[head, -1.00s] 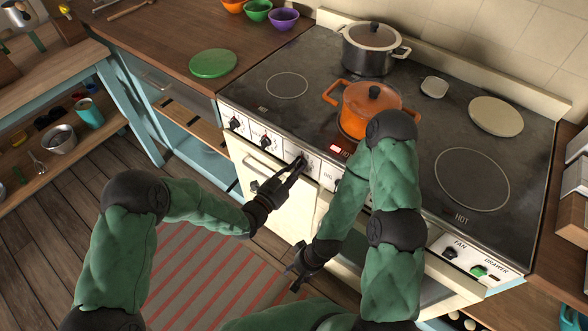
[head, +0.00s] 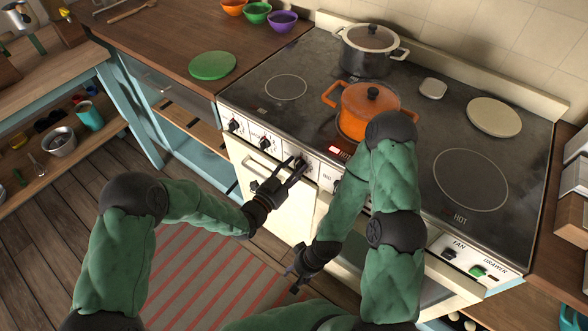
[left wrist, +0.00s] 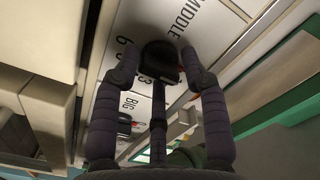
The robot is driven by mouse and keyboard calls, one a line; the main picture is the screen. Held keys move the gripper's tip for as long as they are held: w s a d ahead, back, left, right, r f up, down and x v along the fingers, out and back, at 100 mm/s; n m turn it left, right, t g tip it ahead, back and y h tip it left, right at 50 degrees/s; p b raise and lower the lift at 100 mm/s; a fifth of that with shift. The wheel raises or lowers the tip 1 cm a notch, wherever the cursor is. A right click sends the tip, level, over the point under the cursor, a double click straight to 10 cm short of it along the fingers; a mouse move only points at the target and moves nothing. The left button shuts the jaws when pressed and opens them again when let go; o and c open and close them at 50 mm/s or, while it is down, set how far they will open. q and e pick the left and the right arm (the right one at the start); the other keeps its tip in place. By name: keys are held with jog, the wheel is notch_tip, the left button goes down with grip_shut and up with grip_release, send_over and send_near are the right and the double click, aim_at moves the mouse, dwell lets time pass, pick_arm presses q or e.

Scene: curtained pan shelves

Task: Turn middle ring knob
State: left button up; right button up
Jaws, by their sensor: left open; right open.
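The dark middle ring knob (left wrist: 161,58) sits on the white panel marked MIDDLE in the left wrist view, between my left gripper's two fingertips (left wrist: 163,75). The fingers are open, with a gap to the knob on each side. In the head view, my left gripper (head: 297,168) is at the stove's front panel, over the knob (head: 301,161), which it partly covers. My right gripper (head: 291,280) is open and empty, low in front of the oven, away from the knobs.
More knobs stand left of it (head: 265,142) and at right, one marked BIG (left wrist: 124,123). A grey pot (head: 369,52) stands behind. An oven handle lies under the panel.

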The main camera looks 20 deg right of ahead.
pick_arm(q)
jog(key=shift+a, duration=0.1)
jog(key=shift+v, duration=0.9)
jog(key=shift+s+a, duration=0.1)
jog(key=shift+s, duration=0.05)
jog(key=shift+b+v, duration=0.35)
jog(key=shift+v, duration=2.5)
jog(key=shift+f, duration=0.1)
